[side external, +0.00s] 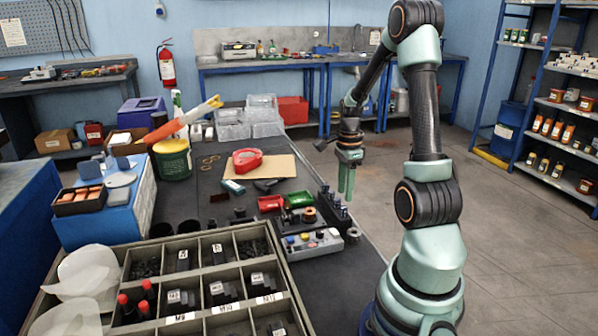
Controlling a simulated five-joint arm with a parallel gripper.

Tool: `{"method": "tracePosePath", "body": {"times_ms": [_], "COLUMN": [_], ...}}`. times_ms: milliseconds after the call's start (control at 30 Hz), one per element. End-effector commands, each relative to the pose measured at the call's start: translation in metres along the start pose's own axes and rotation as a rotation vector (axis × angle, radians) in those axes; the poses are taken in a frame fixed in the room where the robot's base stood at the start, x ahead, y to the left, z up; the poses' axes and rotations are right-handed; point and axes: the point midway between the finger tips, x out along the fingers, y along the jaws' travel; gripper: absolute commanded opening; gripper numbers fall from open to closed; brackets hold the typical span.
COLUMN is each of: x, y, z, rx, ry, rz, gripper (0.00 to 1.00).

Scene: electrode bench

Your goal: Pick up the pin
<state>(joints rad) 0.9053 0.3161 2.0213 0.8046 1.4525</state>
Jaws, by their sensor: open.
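My gripper (346,192) hangs with its pale green fingers pointing down, near the right edge of the dark bench. The fingers look close together from this side, with nothing seen between them. Just below and to the left of the fingertips, a dark rack (335,213) holds several small upright dark pieces. I cannot single out the pin; it may be one of these pieces, but they are too small to tell. The fingertips appear above the rack, and the exact gap cannot be judged from this view.
A grey button box (312,244) stands in front of the rack. A large compartment tray (190,318) fills the front. A red tape dispenser (247,160) and a dark tool (268,185) lie farther back.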

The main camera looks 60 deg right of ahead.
Motion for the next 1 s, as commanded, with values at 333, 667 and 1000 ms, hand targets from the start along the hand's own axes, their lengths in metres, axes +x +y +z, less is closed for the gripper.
{"method": "tracePosePath", "body": {"times_ms": [333, 667, 1000], "x": [0.041, 0.054, 0.053], "y": [0.004, 0.003, 0.003], "z": [0.000, 0.000, 0.000], "rx": [-0.001, -0.002, -0.002], "ry": [0.000, 0.000, 0.000], "rz": [0.004, -0.001, -0.001], "gripper": [0.41, 0.41, 0.00]}}
